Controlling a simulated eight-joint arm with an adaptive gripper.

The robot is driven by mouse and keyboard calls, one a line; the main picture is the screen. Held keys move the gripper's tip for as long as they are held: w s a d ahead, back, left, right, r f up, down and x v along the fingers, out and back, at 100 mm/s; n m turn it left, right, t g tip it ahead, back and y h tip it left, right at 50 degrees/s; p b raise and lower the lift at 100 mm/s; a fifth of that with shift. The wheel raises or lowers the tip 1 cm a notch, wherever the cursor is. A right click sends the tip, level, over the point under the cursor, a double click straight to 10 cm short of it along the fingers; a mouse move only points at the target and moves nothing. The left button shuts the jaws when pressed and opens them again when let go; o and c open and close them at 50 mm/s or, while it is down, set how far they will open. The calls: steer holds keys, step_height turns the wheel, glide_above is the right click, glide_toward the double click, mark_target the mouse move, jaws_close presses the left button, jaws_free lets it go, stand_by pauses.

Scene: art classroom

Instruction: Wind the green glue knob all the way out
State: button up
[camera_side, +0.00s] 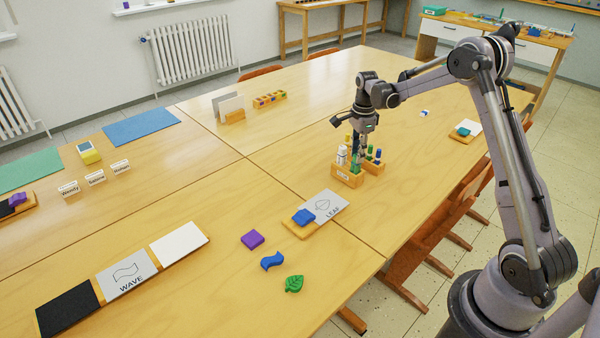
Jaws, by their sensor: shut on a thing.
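A small wooden holder (347,177) near the middle of the table has upright white glue sticks (341,157) in it. My gripper (361,154) points straight down over the holder and is shut among the stick tops. The green glue knob is mostly hidden between the fingers and too small to make out clearly. How far it is wound out cannot be seen.
A second wooden holder (377,168) with blue- and green-topped sticks stands close on the right. A LEAF card (326,205) with a blue block (303,217) lies in front. A purple block (252,240), blue wave (272,261) and green leaf (294,284) lie nearer.

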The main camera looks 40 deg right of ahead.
steer(key=m, duration=1.1)
steer(key=o, duration=1.5)
steer(key=shift+o, duration=0.2)
steer(key=n, duration=1.1)
